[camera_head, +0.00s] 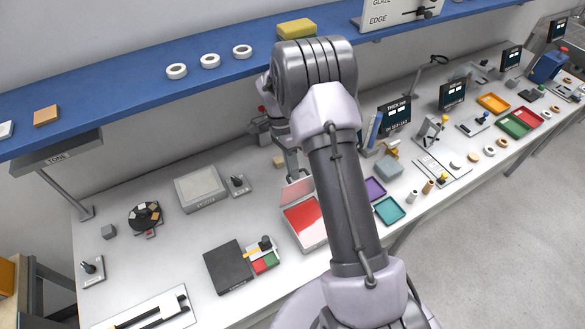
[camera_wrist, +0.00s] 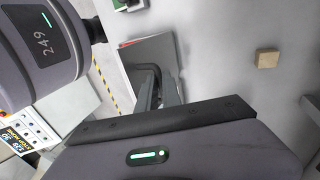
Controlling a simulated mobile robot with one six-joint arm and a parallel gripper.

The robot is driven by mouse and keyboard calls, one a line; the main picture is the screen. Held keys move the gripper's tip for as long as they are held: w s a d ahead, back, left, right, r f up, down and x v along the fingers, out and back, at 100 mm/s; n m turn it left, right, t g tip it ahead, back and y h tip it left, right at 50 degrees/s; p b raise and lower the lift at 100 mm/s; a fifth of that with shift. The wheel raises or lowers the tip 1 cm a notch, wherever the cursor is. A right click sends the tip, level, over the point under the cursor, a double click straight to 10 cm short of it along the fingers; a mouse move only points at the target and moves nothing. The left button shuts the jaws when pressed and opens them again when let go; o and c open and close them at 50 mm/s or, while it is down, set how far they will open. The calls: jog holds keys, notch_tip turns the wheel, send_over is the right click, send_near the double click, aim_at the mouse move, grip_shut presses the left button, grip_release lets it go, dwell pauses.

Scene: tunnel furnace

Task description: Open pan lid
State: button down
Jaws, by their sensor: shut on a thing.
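The pan (camera_head: 304,222) sits on the bench with a red inside. Its pale lid (camera_head: 297,188) stands tilted up along the pan's far edge, so part of the red inside shows. My gripper (camera_head: 291,165) is at the raised lid's upper edge and is shut on it. In the wrist view my gripper (camera_wrist: 157,88) reaches up to the grey lid (camera_wrist: 148,55).
A purple tray (camera_head: 375,188) and a teal tray (camera_head: 389,210) lie to the right. A blue shelf (camera_head: 130,85) runs above the bench. A small tan block (camera_wrist: 267,59) lies nearby.

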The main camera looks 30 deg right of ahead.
jog(key=shift+f, duration=0.1)
jog(key=c, duration=1.5)
grip_release()
jog(key=s+a+r, duration=0.1)
jog(key=s, duration=0.4)
jog(key=s+a+r, duration=0.1)
jog(key=s+r, duration=0.1)
jog(key=s, duration=0.3)
jog(key=s+a+r, duration=0.1)
jog(key=s+r, duration=0.1)
jog(key=s, duration=0.3)
jog(key=shift+s+a, duration=0.25)
jog(key=shift+a, duration=0.15)
